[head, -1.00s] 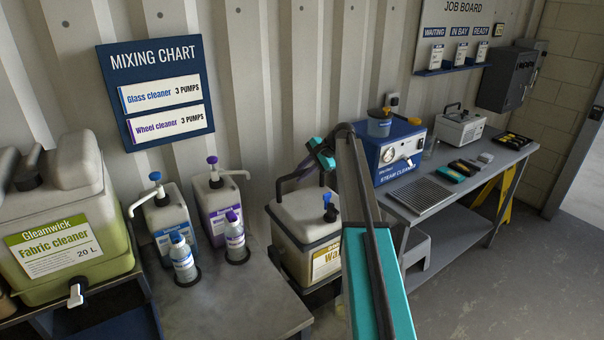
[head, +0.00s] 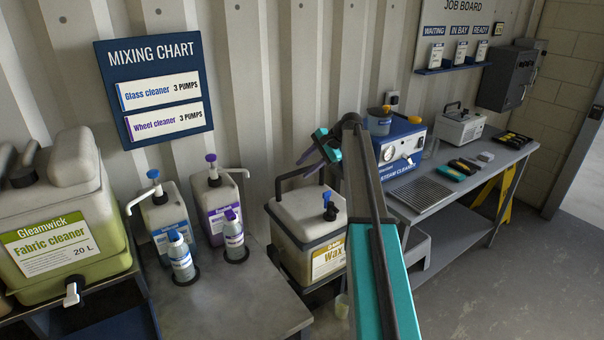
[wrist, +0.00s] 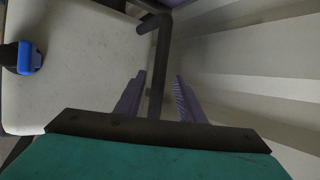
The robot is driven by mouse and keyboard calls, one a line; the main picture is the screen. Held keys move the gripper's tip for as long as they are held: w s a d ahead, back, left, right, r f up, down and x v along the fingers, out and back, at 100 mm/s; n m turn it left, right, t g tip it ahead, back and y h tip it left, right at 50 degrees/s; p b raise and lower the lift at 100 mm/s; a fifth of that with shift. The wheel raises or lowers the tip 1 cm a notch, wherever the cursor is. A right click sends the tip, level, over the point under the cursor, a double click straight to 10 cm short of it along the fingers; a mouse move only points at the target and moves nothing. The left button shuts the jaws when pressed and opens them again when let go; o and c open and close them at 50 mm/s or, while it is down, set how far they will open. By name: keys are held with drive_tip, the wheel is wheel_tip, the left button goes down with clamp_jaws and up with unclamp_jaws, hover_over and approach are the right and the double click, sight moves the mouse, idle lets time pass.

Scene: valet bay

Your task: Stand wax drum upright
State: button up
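The wax drum (head: 305,222) is a pale, boxy container with a yellow label, a blue-topped cap and a black bar handle (head: 290,180). It sits in a dark frame past the right end of the grey bench; I cannot tell its exact tilt. My gripper (head: 304,158) is above the drum, close to the handle. In the wrist view the purplish fingers of my gripper (wrist: 157,98) are apart, with the dark handle bar (wrist: 158,70) showing between them and no finger visibly pressed on it. My arm hides the drum's right side in the head view.
Spray bottles (head: 181,258) and pump bottles (head: 165,218) stand on the bench left of the drum. A green fabric cleaner container (head: 58,222) is farther left. The blue steam cleaner (head: 392,150) stands behind my arm. A small cup (head: 342,306) is below the drum.

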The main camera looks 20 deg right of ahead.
drive_tip(key=b+v, duration=0.2)
drive_tip(key=v, duration=0.8)
drive_tip(key=shift+b, duration=0.3)
drive_tip(key=shift+f, duration=0.1)
